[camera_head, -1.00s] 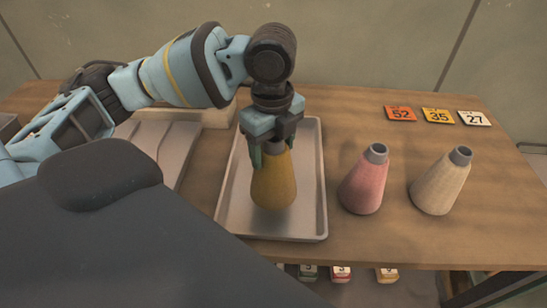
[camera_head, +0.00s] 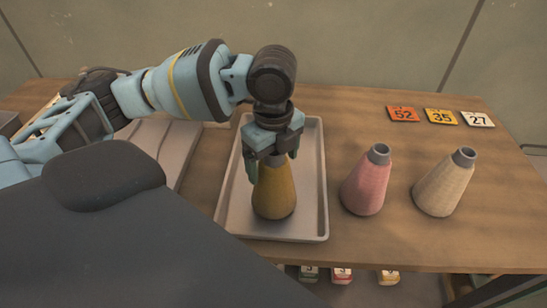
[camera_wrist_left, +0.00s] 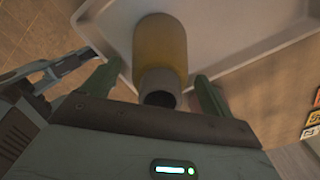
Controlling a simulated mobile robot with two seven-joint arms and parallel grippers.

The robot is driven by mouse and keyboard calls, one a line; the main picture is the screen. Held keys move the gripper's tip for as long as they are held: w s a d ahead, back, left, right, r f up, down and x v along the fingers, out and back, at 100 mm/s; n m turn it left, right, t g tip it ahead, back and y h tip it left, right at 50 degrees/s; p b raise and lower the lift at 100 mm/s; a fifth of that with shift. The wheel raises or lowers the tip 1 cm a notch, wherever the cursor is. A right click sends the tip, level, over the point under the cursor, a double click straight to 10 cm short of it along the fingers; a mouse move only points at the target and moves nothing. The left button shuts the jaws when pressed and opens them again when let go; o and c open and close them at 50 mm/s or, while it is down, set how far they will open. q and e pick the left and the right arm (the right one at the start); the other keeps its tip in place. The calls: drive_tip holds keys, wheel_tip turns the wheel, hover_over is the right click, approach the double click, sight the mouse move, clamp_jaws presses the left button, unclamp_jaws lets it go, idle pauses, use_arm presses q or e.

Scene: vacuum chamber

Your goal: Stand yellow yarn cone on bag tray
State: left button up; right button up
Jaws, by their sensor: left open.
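The yellow yarn cone (camera_head: 274,192) stands upright on the metal bag tray (camera_head: 312,225), near its front middle. It also shows in the left wrist view (camera_wrist_left: 160,48), with its grey tip between the fingers. My left gripper (camera_head: 271,172) is directly above and around the cone's top, fingers pointing down. The left gripper's fingers also show in the left wrist view (camera_wrist_left: 157,88), open, with gaps on both sides of the cone tip. My right gripper is not in view.
A pink cone (camera_head: 366,183) and a cream cone (camera_head: 443,185) stand on the wooden table right of the tray. Number cards 52 (camera_head: 403,114), 35 (camera_head: 440,116) and 27 (camera_head: 477,119) lie at the back right. Small labelled items show below the table's front edge.

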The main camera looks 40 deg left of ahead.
use_arm(q)
drive_tip(key=shift+r, duration=0.15)
wheel_tip(320, 180, up, 12)
drive_tip(key=p, duration=0.1)
drive_tip(key=shift+p, duration=0.3)
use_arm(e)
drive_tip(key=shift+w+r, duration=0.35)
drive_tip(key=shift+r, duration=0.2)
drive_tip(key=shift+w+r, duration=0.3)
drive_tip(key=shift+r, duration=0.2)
